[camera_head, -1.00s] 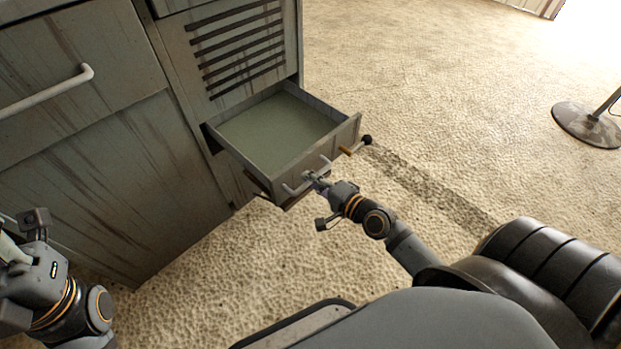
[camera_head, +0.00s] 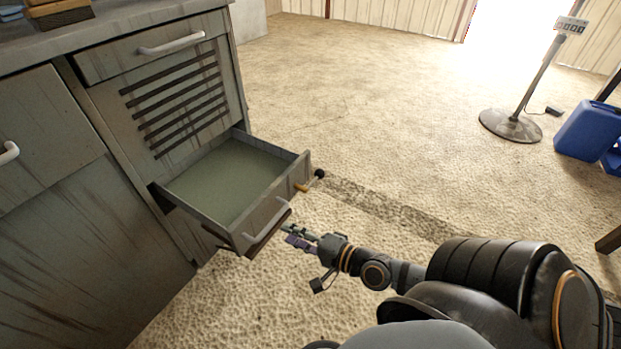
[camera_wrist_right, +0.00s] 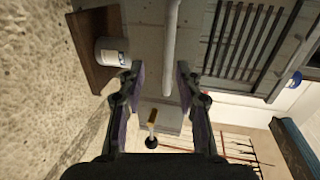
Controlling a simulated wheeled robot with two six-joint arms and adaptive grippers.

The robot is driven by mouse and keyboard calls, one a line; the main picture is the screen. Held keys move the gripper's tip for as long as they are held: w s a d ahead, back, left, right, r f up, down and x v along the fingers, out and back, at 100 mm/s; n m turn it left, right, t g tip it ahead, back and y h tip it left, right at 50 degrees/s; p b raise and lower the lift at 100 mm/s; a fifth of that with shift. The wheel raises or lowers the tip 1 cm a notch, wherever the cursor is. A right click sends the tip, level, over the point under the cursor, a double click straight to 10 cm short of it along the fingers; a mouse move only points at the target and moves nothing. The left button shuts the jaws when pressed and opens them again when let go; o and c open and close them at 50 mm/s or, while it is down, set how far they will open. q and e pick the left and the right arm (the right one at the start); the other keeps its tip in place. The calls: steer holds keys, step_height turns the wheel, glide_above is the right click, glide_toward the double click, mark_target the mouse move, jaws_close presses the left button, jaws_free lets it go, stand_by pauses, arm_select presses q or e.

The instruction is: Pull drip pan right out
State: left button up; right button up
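The drip pan (camera_head: 269,212), a shallow grey tray with a greenish floor, stands pulled well out of the cabinet in the head view. Its front has a pale bar handle (camera_head: 266,224) and a brass spigot (camera_head: 303,187) with a black knob. My right gripper (camera_head: 288,237) is just in front of the handle, apart from it. In the right wrist view, its two fingers (camera_wrist_right: 159,74) are spread with nothing between the tips. The handle (camera_wrist_right: 171,45) shows ahead of them, and the spigot (camera_wrist_right: 152,124) shows low between them. My left gripper is out of view.
The cabinet (camera_head: 165,105) has a slatted vent and a closed upper drawer (camera_head: 150,45) above the pan. Open floor (camera_head: 370,130) lies to the right. A round-based stand (camera_head: 510,125) and a blue jug (camera_head: 588,130) are farther right.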

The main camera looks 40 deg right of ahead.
steer(key=shift+f+v, duration=0.2)
steer(key=shift+v, duration=0.75)
steer(key=shift+f+v, duration=0.2)
steer(key=shift+v, duration=0.75)
steer(key=shift+f+v, duration=0.2)
steer(key=shift+v, duration=0.75)
steer(key=shift+s, duration=0.15)
